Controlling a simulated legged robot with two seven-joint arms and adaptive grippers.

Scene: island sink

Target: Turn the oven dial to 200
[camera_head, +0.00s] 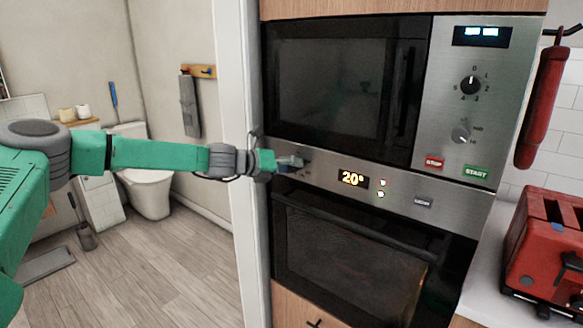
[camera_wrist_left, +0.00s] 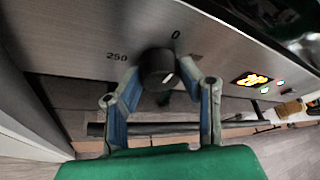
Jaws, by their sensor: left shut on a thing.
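The black oven dial (camera_wrist_left: 157,64) sits on the steel oven panel (camera_head: 318,174), below the microwave. In the left wrist view a "0" is printed above it and a number that looks like 250 to its left. A small white mark shows on the dial's lower right side. My left gripper (camera_head: 291,162) is shut on the dial, one finger on each side; in the head view it mostly hides the dial. The oven display (camera_head: 352,178) reads 20° and also glows in the left wrist view (camera_wrist_left: 252,79). My right gripper is in neither view.
The oven door (camera_head: 350,255) is closed below the panel, with its bar handle (camera_wrist_left: 150,129) close under my gripper. A microwave (camera_head: 340,85) is above. A white door frame (camera_head: 238,150) stands left of the oven. A red toaster (camera_head: 545,245) is on the right counter.

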